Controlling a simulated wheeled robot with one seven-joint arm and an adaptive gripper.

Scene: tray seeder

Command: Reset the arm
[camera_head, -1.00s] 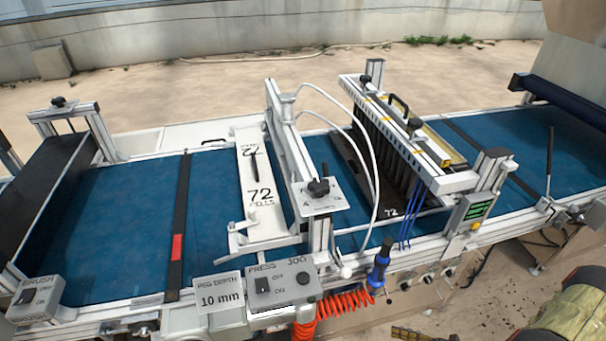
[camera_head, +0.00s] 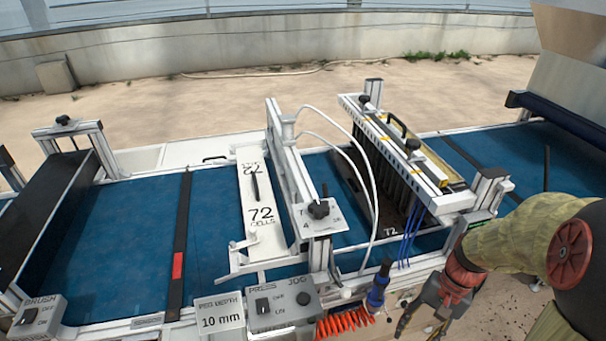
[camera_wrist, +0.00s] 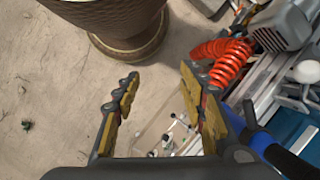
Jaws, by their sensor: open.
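My gripper (camera_head: 422,324) hangs at the lower right of the head view, in front of the machine's near edge and right of the blue-handled tool (camera_head: 377,287). In the wrist view my gripper (camera_wrist: 160,78) has its two yellow-padded fingers spread apart, with nothing between them. The blue handle also shows in the wrist view (camera_wrist: 283,158), to the right of and outside the fingers. My arm reaches in from the right edge of the head view and hides part of the machine's near right side.
The seeder's blue belt (camera_head: 125,240) runs across the view. The press control box (camera_head: 283,305) and coiled red hose (camera_head: 343,322) are left of my gripper. A round brown pot-like object (camera_wrist: 118,22) stands on the ground in the wrist view. Open ground (camera_wrist: 50,90) lies left.

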